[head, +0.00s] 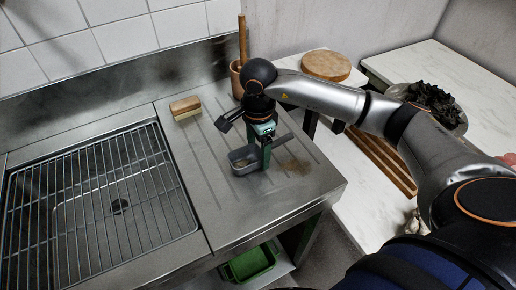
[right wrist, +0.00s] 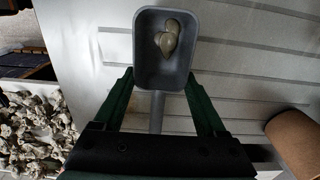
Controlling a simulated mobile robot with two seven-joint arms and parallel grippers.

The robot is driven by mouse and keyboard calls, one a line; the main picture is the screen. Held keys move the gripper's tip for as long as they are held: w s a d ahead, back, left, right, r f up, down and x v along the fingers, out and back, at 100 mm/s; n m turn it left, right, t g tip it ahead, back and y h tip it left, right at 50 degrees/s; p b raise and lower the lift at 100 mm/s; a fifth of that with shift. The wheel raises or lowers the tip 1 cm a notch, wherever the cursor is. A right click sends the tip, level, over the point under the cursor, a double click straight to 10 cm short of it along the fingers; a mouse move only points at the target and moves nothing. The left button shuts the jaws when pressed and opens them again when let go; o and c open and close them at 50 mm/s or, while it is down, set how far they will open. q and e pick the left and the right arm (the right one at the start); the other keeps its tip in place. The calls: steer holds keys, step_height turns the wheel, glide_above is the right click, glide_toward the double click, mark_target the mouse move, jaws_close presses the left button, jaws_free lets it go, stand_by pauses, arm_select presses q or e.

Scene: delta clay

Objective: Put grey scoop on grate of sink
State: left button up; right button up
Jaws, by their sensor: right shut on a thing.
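The grey scoop (head: 243,160) is above or on the ribbed steel drainboard, right of the sink; I cannot tell whether it touches. My right gripper (head: 266,152) is shut on it. In the right wrist view the scoop (right wrist: 145,62) faces the camera with its handle running down between the green fingers of the right gripper (right wrist: 160,88). Smooth olive-grey lumps (right wrist: 168,40) lie in its bowl. The wire grate (head: 92,180) spans the sink (head: 190,215) at the left, and its visible bars are bare. My left gripper is not in view.
A wood-backed brush or block (head: 185,107) lies at the back of the drainboard (head: 225,215), between sink and gripper. A brown pot (head: 236,78) with a wooden handle stands behind. A green bin (head: 250,263) sits below. A round board (head: 326,65) is at right.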

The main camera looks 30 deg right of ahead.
steer(key=shift+f, duration=0.1)
steer(key=shift+f, duration=0.15)
steer(key=o, duration=1.3)
